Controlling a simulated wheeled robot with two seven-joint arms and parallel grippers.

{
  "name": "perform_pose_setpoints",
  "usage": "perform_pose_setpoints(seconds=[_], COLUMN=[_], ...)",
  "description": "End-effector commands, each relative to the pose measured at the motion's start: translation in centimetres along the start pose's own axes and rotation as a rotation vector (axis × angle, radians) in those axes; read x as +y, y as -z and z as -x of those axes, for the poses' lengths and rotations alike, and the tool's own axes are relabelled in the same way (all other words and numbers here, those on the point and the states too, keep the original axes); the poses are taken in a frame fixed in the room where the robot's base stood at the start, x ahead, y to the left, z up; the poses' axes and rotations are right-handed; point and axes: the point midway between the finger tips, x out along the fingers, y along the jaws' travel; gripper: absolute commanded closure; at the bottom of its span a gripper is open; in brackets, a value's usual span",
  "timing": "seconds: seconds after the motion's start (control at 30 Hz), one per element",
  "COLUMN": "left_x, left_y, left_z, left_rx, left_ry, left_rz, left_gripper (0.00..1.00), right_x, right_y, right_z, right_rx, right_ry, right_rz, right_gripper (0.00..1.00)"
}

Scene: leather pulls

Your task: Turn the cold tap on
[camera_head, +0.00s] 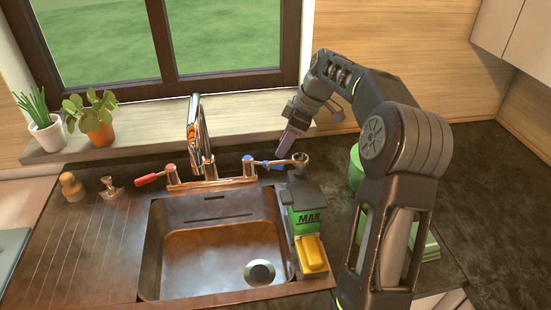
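The copper-coloured mixer tap (208,165) stands behind the sink. Its blue-marked cold lever (270,163) points out to the right. Its red-marked hot lever (152,178) points out to the left. My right gripper (286,145) reaches down from the right, with its tip just above the outer end of the blue lever. I cannot tell whether it touches the lever, or how its fingers are set, as they overlap from this side. No water shows under the spout. My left gripper is not in view.
The sink basin (215,250) is empty. A green caddy (305,212) with a yellow sponge (312,254) stands at its right edge, below the blue lever. A green container (356,168) is partly behind my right arm. Potted plants (95,120) stand on the sill.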

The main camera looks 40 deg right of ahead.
Motion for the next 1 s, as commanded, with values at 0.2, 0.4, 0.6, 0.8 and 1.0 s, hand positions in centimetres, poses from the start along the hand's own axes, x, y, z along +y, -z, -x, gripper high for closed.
perform_pose_setpoints(seconds=[0.2, 0.4, 0.6, 0.8, 1.0], left_x=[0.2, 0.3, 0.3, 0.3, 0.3], left_y=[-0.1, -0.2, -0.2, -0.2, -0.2], left_z=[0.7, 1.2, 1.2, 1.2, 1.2], left_rx=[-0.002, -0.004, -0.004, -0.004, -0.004], left_ry=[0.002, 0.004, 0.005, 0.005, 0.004], left_rz=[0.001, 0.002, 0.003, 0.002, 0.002], left_gripper=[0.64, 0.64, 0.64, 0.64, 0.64], right_x=[-0.1, -0.1, 0.0, 0.0, 0.0], right_y=[0.1, 0.0, 0.0, 0.0, 0.0], right_z=[-3.1, -5.8, -6.7, -6.7, -6.7], right_rx=[-0.001, 0.0, 0.0, 0.001, 0.001], right_ry=[0.003, 0.002, 0.0, 0.0, -0.001], right_rz=[-0.001, -0.001, -0.001, -0.001, -0.001], right_gripper=[0.63, 0.63, 0.63, 0.64, 0.81])
